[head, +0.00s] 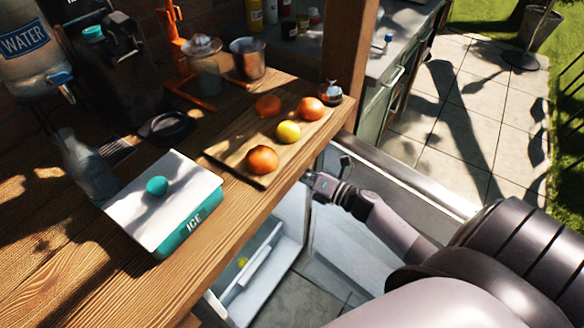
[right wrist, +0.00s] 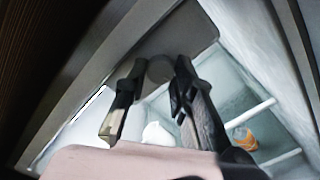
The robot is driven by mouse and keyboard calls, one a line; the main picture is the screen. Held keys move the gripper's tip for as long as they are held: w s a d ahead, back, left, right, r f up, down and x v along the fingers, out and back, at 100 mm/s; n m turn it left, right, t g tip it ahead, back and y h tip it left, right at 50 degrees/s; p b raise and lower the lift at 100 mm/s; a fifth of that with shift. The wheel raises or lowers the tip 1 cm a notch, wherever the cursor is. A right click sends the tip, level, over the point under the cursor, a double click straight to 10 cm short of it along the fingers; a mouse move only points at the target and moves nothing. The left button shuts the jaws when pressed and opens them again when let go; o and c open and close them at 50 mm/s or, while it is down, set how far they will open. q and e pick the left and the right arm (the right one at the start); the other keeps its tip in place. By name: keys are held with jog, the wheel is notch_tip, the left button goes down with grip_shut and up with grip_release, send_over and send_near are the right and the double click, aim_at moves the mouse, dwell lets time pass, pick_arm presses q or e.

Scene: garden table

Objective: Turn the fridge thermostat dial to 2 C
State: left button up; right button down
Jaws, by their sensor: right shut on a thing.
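The fridge (head: 289,215) stands open below the wooden counter, with its pale interior showing. In the right wrist view, the round grey dial (right wrist: 160,67) sits on a dark grey panel (right wrist: 178,33) inside the fridge. My right gripper (right wrist: 156,78) is shut on the dial, one finger on each side of it. In the head view my right gripper (head: 318,182) reaches in just under the counter's right edge, and the dial is hidden there. I cannot read any marks or numbers on the dial. My left gripper is in neither view.
The counter (head: 215,205) overhangs the fridge closely. On it are a cutting board (head: 222,153) with several fruits and an ice box (head: 150,235). A white fridge drawer (head: 250,275) sits low. An orange item (right wrist: 245,138) shows inside the fridge.

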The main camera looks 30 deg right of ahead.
dwell(0.3)
jog(key=c, duration=1.3)
grip_release()
jog(key=shift+c, duration=0.2)
